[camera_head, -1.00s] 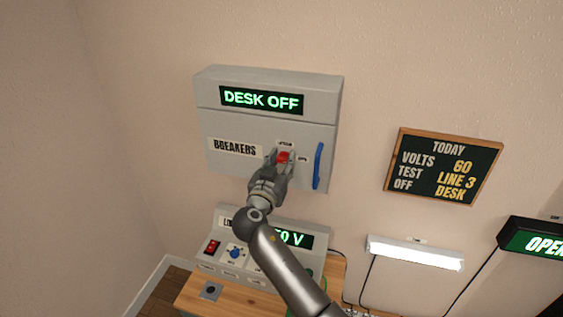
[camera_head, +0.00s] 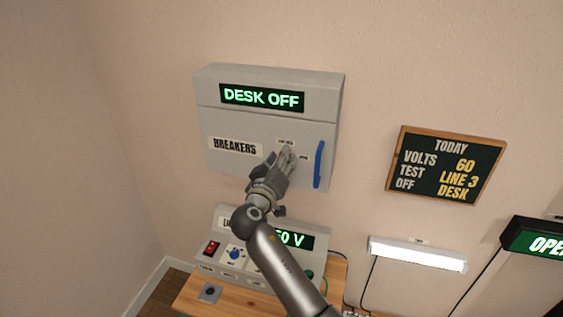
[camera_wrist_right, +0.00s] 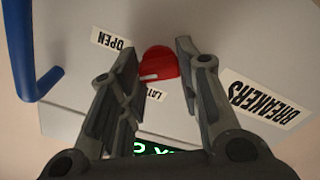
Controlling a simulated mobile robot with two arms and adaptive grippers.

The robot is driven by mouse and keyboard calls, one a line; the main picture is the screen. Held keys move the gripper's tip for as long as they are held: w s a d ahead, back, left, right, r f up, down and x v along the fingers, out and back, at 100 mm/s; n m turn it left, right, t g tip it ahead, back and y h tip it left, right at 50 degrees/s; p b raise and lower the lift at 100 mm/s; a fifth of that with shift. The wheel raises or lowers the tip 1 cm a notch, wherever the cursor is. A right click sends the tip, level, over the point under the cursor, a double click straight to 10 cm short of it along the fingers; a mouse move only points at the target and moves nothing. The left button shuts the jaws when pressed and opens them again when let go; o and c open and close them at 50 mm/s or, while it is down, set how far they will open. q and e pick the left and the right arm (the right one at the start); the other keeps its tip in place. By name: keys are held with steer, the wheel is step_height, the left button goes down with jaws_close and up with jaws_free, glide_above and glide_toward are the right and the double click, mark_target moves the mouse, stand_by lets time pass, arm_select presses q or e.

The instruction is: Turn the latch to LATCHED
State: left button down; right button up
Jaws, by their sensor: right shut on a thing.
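The latch is a red round knob (camera_wrist_right: 160,66) with a white mark, on the grey breaker box door (camera_head: 225,170). In the right wrist view it sits between my fingers, its white mark on the side near the label starting "LAT" (camera_wrist_right: 155,93). The "OPEN" label (camera_wrist_right: 111,41) is beside it. My right gripper (camera_head: 284,155) is shut on the knob and mostly hides it in the head view. The box display (camera_head: 262,98) reads "DESK OFF". My left gripper is not in view.
A blue door handle (camera_head: 319,164) stands just right of the latch. Below is a control panel (camera_head: 225,252) with a red switch, on a wooden desk (camera_head: 190,292). A chalkboard (camera_head: 445,165) and a lamp (camera_head: 418,254) are on the wall to the right.

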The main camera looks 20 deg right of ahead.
steer(key=shift+a+n+p, duration=0.1)
steer(key=shift+n+p, duration=1.65)
steer(key=shift+n, duration=3.55)
steer(key=o, duration=1)
steer(key=shift+w+f, duration=0.1)
steer(key=shift+f, duration=0.05)
steer(key=v, duration=1.2)
